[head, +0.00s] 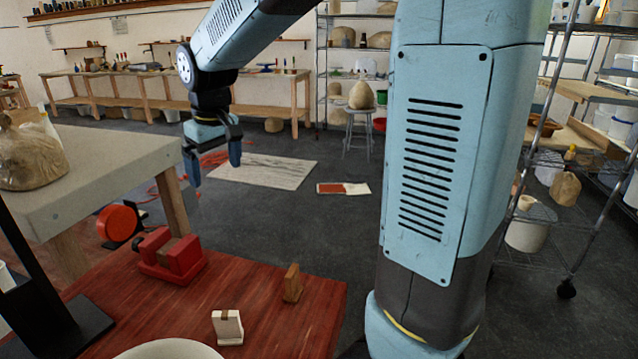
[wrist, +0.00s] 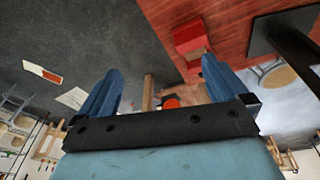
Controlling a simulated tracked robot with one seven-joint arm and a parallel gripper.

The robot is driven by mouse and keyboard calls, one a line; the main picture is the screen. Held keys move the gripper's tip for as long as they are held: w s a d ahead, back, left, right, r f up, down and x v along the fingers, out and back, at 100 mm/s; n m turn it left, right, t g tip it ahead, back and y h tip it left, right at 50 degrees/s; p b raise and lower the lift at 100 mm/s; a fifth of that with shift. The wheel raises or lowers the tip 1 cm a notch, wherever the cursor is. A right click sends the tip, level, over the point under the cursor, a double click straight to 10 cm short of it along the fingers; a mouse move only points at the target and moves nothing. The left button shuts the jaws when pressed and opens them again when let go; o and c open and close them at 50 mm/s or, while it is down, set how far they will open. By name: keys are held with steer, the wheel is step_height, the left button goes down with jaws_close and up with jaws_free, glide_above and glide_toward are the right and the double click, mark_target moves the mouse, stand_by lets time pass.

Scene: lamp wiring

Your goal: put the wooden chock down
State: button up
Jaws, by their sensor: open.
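A small brown wooden chock (head: 291,283) stands upright on the red wooden table (head: 270,320), near its right edge, in the head view. Nothing holds it. My gripper (head: 212,160) is up in the air beyond the table's far edge, well apart from the chock, with its fingers pointing down. In the wrist view my gripper (wrist: 160,68) has its two blue fingers spread wide, with nothing between them. I cannot make out the chock in the wrist view.
A red vise-like block (head: 172,256) with a brown strip in its middle sits on the table; it also shows in the wrist view (wrist: 190,38). A white block (head: 228,327), a pale round rim (head: 168,350) and a black stand (head: 60,335) are nearer. A grey-topped table (head: 110,170) stands left.

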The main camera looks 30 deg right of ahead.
steer(key=s+d+r+m+t, duration=0.1)
steer(key=s+d+m, duration=0.1)
steer(key=s+d, duration=0.4)
steer(key=s+d+r+m+t, duration=0.1)
steer(key=s+d, duration=0.6)
steer(key=s, duration=0.9)
steer(key=shift+r+m+t, duration=0.3)
steer(key=shift+m+t, duration=0.4)
steer(key=shift+m, duration=0.5)
steer(key=shift+c, duration=0.5)
